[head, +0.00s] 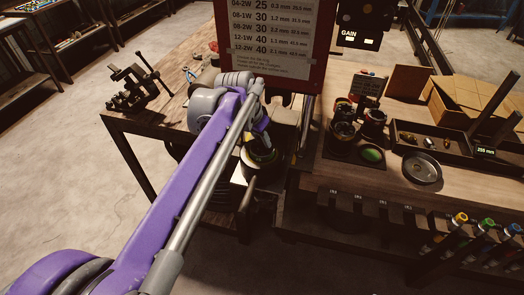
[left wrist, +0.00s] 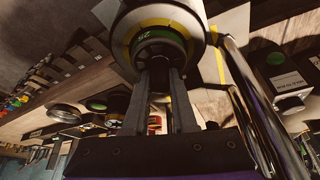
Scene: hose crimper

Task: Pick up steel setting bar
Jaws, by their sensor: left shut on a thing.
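My left gripper (head: 257,138) is at the crimper's round dial (head: 262,157), reached over by my purple arm. In the left wrist view the fingers (left wrist: 160,72) close together at the face of the dial (left wrist: 160,38). This dial has a green band marked 25 and a yellow outer ring. The fingers are shut on a part at its centre, which they mostly hide. I cannot surely pick out the steel setting bar in either view. My right gripper is not in view.
A red-framed chart (head: 272,35) stands behind the gripper. On the right bench are dark cups (head: 373,122), a round metal dish (head: 422,168), a dark tray (head: 455,150) with small brass parts and a cardboard box (head: 460,98). A vise (head: 135,85) sits at left. Colored-capped tools (head: 487,225) hang at front right.

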